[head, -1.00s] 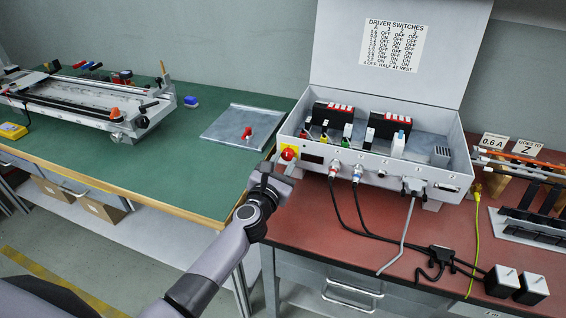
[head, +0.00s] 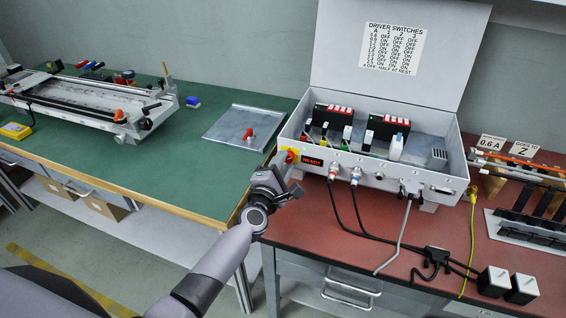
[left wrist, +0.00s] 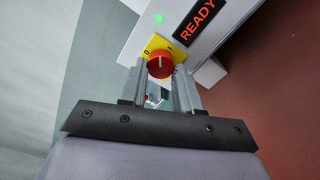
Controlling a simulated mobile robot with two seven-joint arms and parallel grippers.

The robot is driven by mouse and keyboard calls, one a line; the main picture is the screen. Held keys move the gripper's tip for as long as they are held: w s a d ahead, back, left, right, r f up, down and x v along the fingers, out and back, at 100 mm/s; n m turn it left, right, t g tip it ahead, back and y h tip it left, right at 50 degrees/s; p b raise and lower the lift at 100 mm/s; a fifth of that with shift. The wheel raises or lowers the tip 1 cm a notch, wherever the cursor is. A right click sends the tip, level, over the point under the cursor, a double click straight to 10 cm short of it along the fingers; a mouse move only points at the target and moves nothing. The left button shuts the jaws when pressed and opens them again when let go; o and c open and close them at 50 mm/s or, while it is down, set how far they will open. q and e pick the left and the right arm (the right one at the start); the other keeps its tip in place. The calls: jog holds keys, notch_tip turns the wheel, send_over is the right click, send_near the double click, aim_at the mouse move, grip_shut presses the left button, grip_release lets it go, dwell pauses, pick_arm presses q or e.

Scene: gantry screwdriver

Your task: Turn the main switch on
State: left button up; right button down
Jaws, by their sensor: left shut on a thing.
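The main switch is a red rotary knob (head: 289,157) on a yellow plate at the left end of the grey control box's front. In the left wrist view the red knob (left wrist: 160,66) sits between the two finger ends, its white line pointing up in the picture. My left gripper (head: 284,168) is shut on the knob, and its fingers hide part of the yellow plate (left wrist: 154,44). A display (head: 312,161) beside the switch is lit with READY in red; a green light (left wrist: 158,17) glows above the plate. My right gripper is not in view.
The open control box (head: 460,165) stands on a red-topped bench (head: 320,238), with cables plugged into its front. A green-topped bench (head: 130,165) at left holds a gantry (head: 90,100) and a grey tray (head: 225,128). Racked tools stand at the right.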

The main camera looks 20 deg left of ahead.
pick_arm(q)
jog(key=m+p, duration=0.1)
jog(key=m, duration=0.3)
jog(key=shift+m+p, duration=0.35)
jog(key=shift+m, duration=1.25)
jog(key=o, duration=1.1)
jog(key=shift+c, duration=0.2)
jog(key=shift+s+r, duration=0.1)
jog(key=shift+s, duration=0.05)
jog(key=shift+s+a+p, duration=0.15)
jog(key=shift+s+p, duration=0.35)
jog(key=shift+s, duration=3)
